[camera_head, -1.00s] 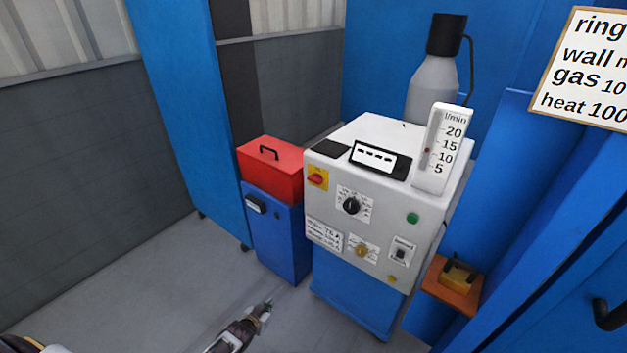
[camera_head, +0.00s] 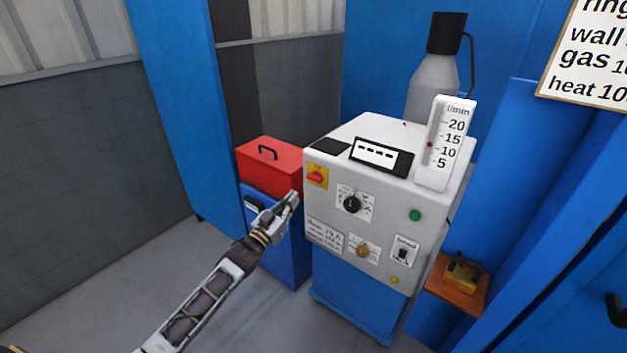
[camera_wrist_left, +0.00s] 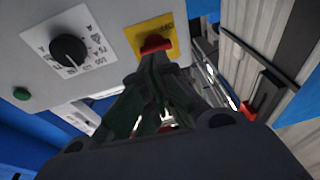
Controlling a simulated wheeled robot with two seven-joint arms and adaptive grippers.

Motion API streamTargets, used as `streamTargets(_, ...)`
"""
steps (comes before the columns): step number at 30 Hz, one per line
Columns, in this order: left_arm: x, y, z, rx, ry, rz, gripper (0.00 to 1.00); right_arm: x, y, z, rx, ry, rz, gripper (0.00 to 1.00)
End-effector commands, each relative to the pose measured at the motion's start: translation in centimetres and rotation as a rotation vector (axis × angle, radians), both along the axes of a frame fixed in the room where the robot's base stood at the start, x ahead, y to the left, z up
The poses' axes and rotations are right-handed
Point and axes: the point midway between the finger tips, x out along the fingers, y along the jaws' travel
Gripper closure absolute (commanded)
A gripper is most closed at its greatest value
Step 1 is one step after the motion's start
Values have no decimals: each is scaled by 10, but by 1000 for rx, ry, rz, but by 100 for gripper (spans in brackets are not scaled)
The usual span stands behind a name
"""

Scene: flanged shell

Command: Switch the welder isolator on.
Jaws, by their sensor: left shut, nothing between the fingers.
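The welder (camera_head: 385,218) is a white box on a blue base. Its isolator is a red rotary handle (camera_head: 316,176) on a yellow plate at the upper left of the front panel. In the left wrist view the red handle (camera_wrist_left: 156,43) sits just beyond my fingertips, partly hidden by them. My left gripper (camera_head: 293,198) is shut and empty, in front of the panel's left edge, just below and left of the isolator in the head view. I cannot tell whether the fingertips touch the handle. My right gripper is not in view.
A black knob (camera_head: 352,204), a green button (camera_head: 415,215) and a yellow knob (camera_head: 362,250) share the panel. A red toolbox (camera_head: 268,165) on a blue cabinet (camera_head: 290,255) stands left of the welder. A wooden shelf (camera_head: 455,291) is at right. The floor at left is clear.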

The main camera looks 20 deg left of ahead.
Motion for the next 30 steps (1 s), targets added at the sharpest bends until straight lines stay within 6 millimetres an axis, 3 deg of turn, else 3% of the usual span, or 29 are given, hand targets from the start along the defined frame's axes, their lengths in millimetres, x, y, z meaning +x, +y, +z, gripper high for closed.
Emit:
streamTargets(3, -4, -8, 33, -14, -66, -31, 100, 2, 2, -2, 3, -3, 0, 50)
streamTargets(8, -8, -14, 54, -27, -107, -54, 100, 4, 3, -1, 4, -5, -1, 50)
streamTargets(30, 0, -17, 61, -28, -114, -56, 100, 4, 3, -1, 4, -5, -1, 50)
